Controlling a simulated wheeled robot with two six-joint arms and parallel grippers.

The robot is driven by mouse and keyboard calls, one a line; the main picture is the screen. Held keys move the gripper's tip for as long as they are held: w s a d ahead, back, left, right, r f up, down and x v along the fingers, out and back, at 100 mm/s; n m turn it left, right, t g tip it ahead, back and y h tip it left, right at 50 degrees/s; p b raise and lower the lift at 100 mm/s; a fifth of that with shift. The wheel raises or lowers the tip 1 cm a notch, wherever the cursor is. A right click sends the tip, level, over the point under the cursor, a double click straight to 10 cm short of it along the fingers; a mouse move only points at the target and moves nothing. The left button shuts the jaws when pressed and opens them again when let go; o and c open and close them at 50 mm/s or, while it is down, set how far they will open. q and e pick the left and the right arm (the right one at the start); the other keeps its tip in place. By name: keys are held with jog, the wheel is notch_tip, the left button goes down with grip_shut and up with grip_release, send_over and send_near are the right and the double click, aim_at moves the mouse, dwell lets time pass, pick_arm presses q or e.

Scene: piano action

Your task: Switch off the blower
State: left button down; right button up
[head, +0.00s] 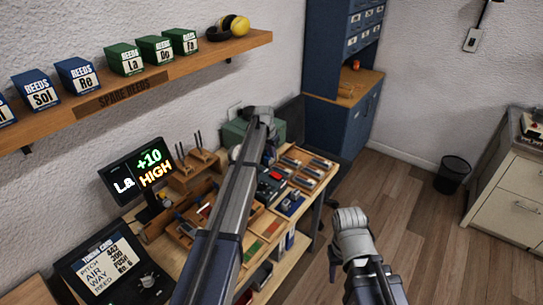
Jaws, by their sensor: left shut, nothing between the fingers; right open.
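A green box-like machine (236,132) stands at the back of the workbench, against the wall; it may be the blower, but I cannot tell for sure. My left arm reaches across the bench and hides part of it. My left gripper (269,152) is shut and empty, beside the green machine and above the bench's far part. A small dark device with a red top (275,176) is on the bench just below it. No blower switch can be made out. My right gripper (334,264) is open and empty, off the bench's right edge over the floor.
A lit display (137,171) reads "La +10 HIGH". A tuning card screen (103,262) is at the lower left. Trays of tools (307,166) cover the bench's right part. A shelf (175,77) holds reed boxes. The wooden floor (420,215) on the right is clear up to a bin (452,174).

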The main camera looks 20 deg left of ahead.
pick_arm(q)
jog(key=b, duration=0.9)
send_near(274, 174)
jog(key=x, duration=0.5)
jog(key=shift+w+d+f, duration=0.1)
jog(key=shift+w+d, duration=0.1)
jog(key=shift+w, duration=0.2)
jog(key=shift+a+f+b, duration=0.15)
jog(key=shift+f+b, duration=0.45)
jog(key=shift+b, duration=0.1)
jog(key=shift+f+b, duration=0.3)
jog(key=shift+a+r, duration=0.1)
jog(key=shift+s+d, duration=0.1)
jog(key=shift+d, duration=0.15)
jog(key=shift+s+d+r, duration=0.1)
jog(key=shift+s+d, duration=0.05)
jog(key=shift+d, duration=0.4)
jog(key=shift+r+p, duration=0.1)
jog(key=shift+p, duration=0.2)
